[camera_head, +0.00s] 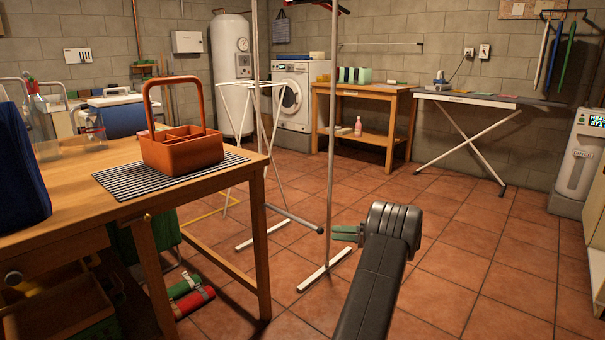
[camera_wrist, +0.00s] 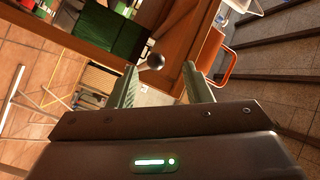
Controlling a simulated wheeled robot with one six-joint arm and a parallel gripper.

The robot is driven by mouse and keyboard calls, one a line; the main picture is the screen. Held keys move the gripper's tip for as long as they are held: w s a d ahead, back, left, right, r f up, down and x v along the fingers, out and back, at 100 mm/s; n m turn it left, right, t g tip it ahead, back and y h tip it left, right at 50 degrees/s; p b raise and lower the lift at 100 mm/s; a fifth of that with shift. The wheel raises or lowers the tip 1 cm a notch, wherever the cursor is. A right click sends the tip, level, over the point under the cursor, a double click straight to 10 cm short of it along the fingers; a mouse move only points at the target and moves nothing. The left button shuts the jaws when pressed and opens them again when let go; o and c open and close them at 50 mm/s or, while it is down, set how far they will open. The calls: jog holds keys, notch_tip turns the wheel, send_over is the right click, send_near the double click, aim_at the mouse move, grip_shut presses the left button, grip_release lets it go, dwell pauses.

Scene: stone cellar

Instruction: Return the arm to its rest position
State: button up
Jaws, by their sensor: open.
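My arm reaches up from the bottom of the head view, and my gripper (camera_head: 345,233) shows partly at its end, pointing left over the tiled floor. Most of the gripper is hidden behind the dark wrist joint. In the wrist view my gripper (camera_wrist: 165,75) has its two greenish fingers apart, with nothing between them but the background. The wooden table is beyond the fingers in that view, and no held object shows.
A wooden table (camera_head: 95,203) at left bears an orange caddy (camera_head: 182,152) on a striped mat (camera_head: 115,183). A metal stand (camera_head: 331,130) and a white drying rack (camera_head: 262,90) stand near my arm. An ironing board (camera_head: 470,98) is at the back right. The tiled floor at right is clear.

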aim_at(322, 233)
jog(key=a, duration=0.2)
jog(key=a+b, duration=0.1)
jog(key=a, duration=0.2)
jog(key=w+a, duration=0.1)
jog(key=a, duration=0.1)
jog(key=shift+a+b, duration=0.35)
